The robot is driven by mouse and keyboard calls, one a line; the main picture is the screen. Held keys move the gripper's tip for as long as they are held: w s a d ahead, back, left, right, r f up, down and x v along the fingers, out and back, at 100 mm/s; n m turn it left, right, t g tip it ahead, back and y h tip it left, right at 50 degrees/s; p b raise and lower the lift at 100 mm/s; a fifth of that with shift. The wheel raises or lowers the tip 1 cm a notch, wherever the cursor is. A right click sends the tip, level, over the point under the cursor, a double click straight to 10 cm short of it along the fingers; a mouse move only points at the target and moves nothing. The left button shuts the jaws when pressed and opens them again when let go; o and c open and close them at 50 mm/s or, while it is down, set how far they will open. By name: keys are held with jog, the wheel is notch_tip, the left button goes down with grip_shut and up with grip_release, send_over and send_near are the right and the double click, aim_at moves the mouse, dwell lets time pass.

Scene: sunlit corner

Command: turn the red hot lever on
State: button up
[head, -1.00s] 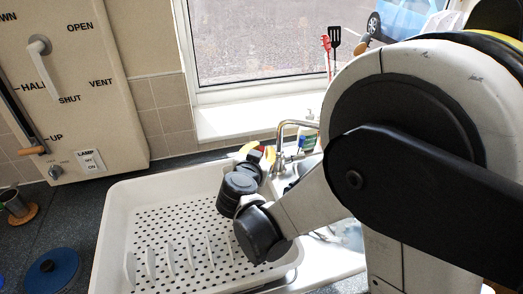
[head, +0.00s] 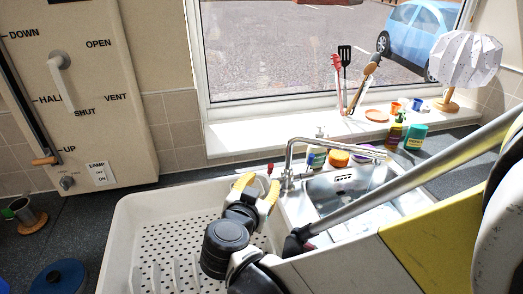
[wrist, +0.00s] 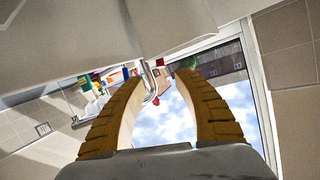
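The red hot lever (head: 270,169) is a small red-tipped stick in the head view, standing by the base of the chrome tap (head: 291,168) at the sink's back left. My gripper (head: 256,187) is open, its two yellow-padded fingers just in front of and left of the lever, apart from it as far as I can tell. In the wrist view, nothing is held between the fingers of my gripper (wrist: 160,84). The tap (wrist: 149,82) shows beyond them, with a small red spot beside it that may be the lever. A cold lever cannot be made out.
The white draining tray (head: 128,232) lies under my gripper, beside the steel sink (head: 325,190). Bottles and cups stand behind the sink; utensils (head: 346,80) and a lamp (head: 465,60) stand at the window sill. A wall panel (head: 110,140) is at left.

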aim_at(269, 174)
jog(key=shift+s+a+r, duration=0.15)
jog(key=shift+s+r, duration=0.05)
jog(key=shift+s, duration=0.3)
jog(key=shift+c, duration=0.4)
jog(key=shift+w, duration=0.15)
jog(key=c, duration=0.6)
jog(key=w+d+n+g+y+p, duration=0.1)
jog(key=w+g, duration=0.1)
jog(key=w+d+n+g+p, duration=0.1)
jog(key=w+d+g, duration=0.1)
jog(key=shift+w+d+n+g+y, duration=0.2)
jog(key=shift+d+n+g+y, duration=0.1)
jog(key=shift+n+y, duration=0.1)
grip_shut()
notch_tip(269, 174, up, 6)
jog(key=w+d+n+g+y+p, duration=0.1)
jog(key=w+n+g+y+p, duration=0.1)
jog(key=w+n+y, duration=0.1)
jog(key=b+x, duration=0.4)
jog(key=x, duration=0.5)
jog(key=shift+w+a+f, duration=0.1)
jog(key=shift+f, duration=0.25)
